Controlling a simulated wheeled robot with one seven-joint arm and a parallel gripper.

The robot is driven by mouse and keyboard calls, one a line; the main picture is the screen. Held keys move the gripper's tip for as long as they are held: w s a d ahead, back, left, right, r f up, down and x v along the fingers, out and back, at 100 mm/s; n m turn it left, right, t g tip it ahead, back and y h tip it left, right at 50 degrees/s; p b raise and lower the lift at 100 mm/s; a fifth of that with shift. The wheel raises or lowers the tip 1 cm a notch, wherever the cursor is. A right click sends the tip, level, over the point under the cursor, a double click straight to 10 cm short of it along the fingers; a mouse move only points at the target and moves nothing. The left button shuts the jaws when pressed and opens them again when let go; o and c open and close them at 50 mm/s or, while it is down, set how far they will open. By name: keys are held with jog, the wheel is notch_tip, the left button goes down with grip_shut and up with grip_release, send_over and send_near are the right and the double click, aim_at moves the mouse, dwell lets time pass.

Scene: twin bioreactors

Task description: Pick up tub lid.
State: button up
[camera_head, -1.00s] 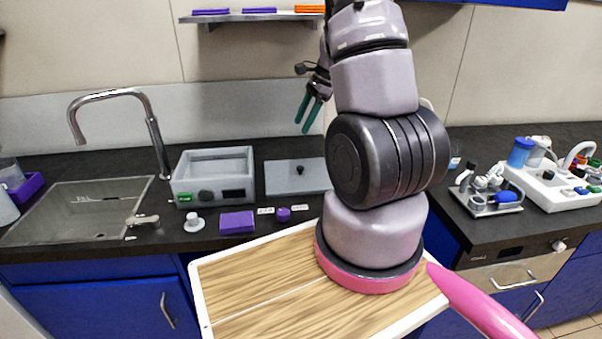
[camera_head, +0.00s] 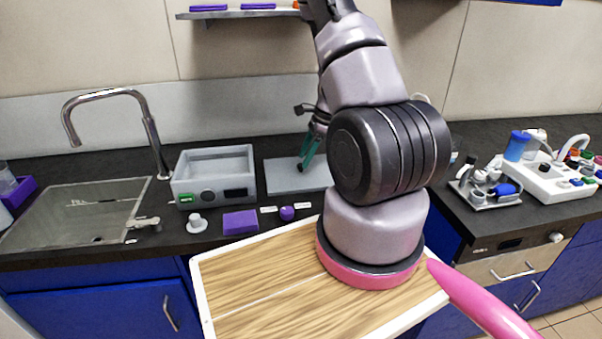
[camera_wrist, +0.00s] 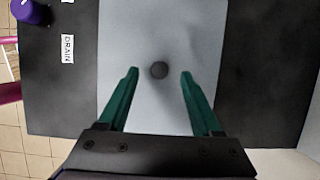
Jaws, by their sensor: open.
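The tub lid (camera_head: 283,178) is a flat grey plate lying on the dark counter, right of the grey tub (camera_head: 213,178). How far the tips are above the lid is hard to tell. In the head view the knob is hidden by the fingers, and my arm covers the lid's right side.
The tub's open top is empty. A purple block (camera_head: 240,222), a white knob-like piece (camera_head: 196,223) and a purple cap (camera_head: 287,213) lie along the counter's front. A sink (camera_head: 75,215) is at left. A shelf (camera_head: 235,14) hangs above.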

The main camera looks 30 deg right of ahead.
aim_at(301, 169)
jog(key=shift+x, duration=1.35)
grip_shut()
